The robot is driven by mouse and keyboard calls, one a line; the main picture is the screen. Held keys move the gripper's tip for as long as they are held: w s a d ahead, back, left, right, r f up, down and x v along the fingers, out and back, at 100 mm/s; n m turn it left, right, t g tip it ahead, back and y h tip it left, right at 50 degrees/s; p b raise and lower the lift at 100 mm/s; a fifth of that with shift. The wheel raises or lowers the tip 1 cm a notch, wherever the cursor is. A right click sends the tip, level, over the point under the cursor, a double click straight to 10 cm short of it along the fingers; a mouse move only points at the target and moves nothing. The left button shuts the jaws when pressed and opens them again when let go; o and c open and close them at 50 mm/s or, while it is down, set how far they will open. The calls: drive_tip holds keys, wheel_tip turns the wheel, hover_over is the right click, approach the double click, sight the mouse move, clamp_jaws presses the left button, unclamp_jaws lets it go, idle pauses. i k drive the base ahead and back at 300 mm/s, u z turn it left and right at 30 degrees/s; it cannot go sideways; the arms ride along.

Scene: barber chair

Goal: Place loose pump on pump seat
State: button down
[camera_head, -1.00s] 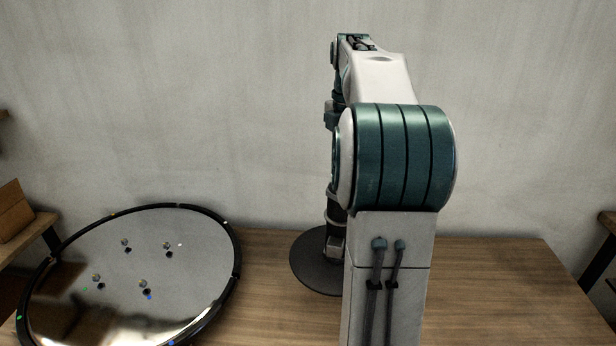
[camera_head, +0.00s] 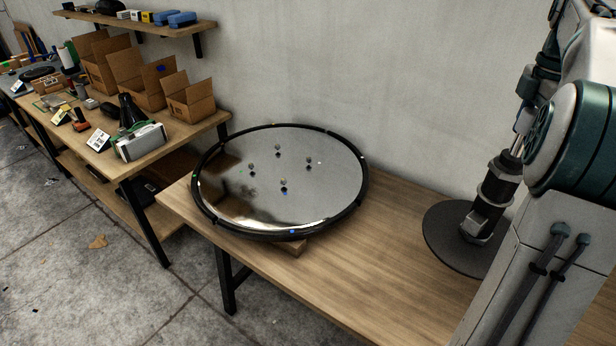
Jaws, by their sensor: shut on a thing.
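A wide, round, mirror-like plate (camera_head: 325,185) with a black rim lies on the wooden table in the middle of the view. Several small bolts stand up around its centre, which looks like the pump seat (camera_head: 283,168). My gripper (camera_head: 474,232) is at the right, pointing down at a dark flat disc (camera_head: 443,238), apparently part of the loose pump. It is shut on it; the jaws are small and partly hidden. The disc is to the right of the plate and apart from it. I cannot tell whether it touches the table. My arm hides its right side.
The wooden table (camera_head: 350,265) is bare between plate and disc. A wall stands close behind. At the left, a bench (camera_head: 190,128) holds cardboard boxes (camera_head: 190,98) and tools, under a wall shelf (camera_head: 150,24). Concrete floor (camera_head: 90,270) is open in front.

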sight(281, 167)
drive_tip(key=z, duration=0.05)
drive_tip(key=k, duration=0.25)
drive_tip(key=u, duration=0.55)
drive_tip(key=i, duration=0.4)
drive_tip(key=u, duration=0.65)
drive_tip(key=i, duration=1.25)
drive_tip(key=z, duration=0.6)
